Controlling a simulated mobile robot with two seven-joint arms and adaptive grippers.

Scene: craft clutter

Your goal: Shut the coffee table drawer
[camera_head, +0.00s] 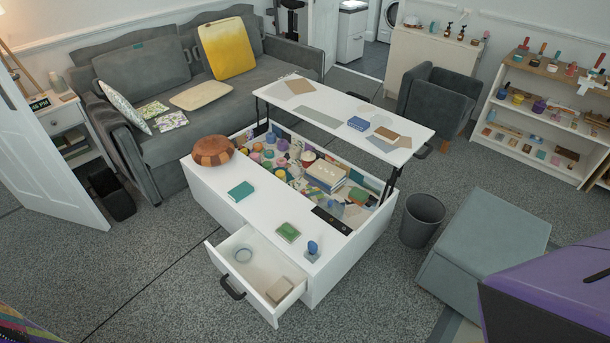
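The white coffee table (205,190) stands in the middle of the room with its top (345,103) raised on black hinged arms. The drawer front has a black handle (232,288). Neither of my grippers shows in the head view, and nothing visible touches the drawer.
A wooden bowl (212,151) and teal book (241,191) sit on the table, with craft items in its open compartment. A dark bin (422,219) and grey box seat (485,248) stand right. Grey carpet (155,280) is clear before the drawer; purple object (555,290) fills lower right.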

